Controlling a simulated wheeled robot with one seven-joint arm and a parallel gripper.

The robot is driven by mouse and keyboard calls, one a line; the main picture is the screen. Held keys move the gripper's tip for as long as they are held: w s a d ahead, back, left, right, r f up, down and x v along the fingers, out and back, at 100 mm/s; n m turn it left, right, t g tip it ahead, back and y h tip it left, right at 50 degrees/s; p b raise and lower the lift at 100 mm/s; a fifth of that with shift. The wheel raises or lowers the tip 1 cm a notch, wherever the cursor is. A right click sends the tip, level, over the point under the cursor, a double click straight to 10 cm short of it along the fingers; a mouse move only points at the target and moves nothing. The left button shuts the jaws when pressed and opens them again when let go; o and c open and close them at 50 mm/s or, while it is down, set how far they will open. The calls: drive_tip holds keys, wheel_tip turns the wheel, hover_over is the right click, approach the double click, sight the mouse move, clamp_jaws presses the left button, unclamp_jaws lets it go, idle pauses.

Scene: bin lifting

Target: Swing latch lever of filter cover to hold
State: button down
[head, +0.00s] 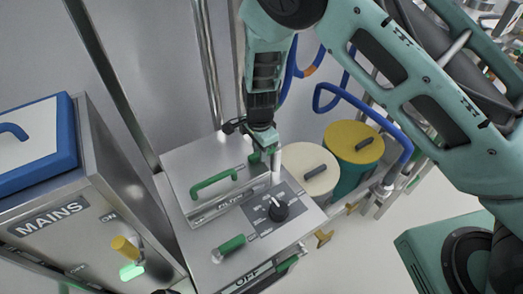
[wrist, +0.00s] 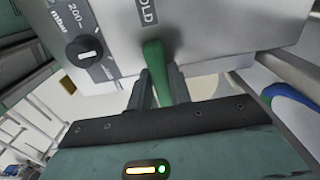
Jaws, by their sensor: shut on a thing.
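The grey filter cover (head: 192,163) is a metal box top with a green bar handle (head: 214,181); its lettering is mostly too small to read. The green latch lever (wrist: 156,62) is in the wrist view, beside a dark label whose visible letters read "OLD". My gripper (wrist: 160,84) is shut on this lever, one dark finger on each side. In the head view my gripper (head: 264,150) reaches down at the cover's right side, and the lever there is largely hidden by it.
A black dial (head: 278,209) and a second green handle (head: 230,247) are in front of the cover. A cream-lidded bin (head: 306,170) and a yellow-lidded bin (head: 353,142) stand close on the right. The MAINS cabinet (head: 88,215) rises at left.

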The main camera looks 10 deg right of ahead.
drive_tip(key=shift+w, duration=0.15)
idle(0.3)
drive_tip(key=c, duration=1.3)
unclamp_jaws()
wheel_tip(320, 180, up, 18)
drive_tip(key=b, duration=0.4)
drive_tip(key=shift+f, duration=0.25)
drive_tip(key=s+d+f+n+b, duration=0.1)
drive_tip(key=s+n+b, duration=0.1)
drive_tip(key=s+n, duration=0.5)
drive_tip(key=s+d+f+n+b, duration=0.1)
drive_tip(key=s+d+n+b, duration=0.1)
drive_tip(key=s+n, duration=0.5)
drive_tip(key=s+d+f+n+b, duration=0.1)
drive_tip(key=s+n, duration=0.6)
drive_tip(key=s, duration=0.7)
drive_tip(key=shift+s+d+y+b, duration=0.3)
drive_tip(key=shift+d+b, duration=0.15)
drive_tip(key=shift+b, duration=0.3)
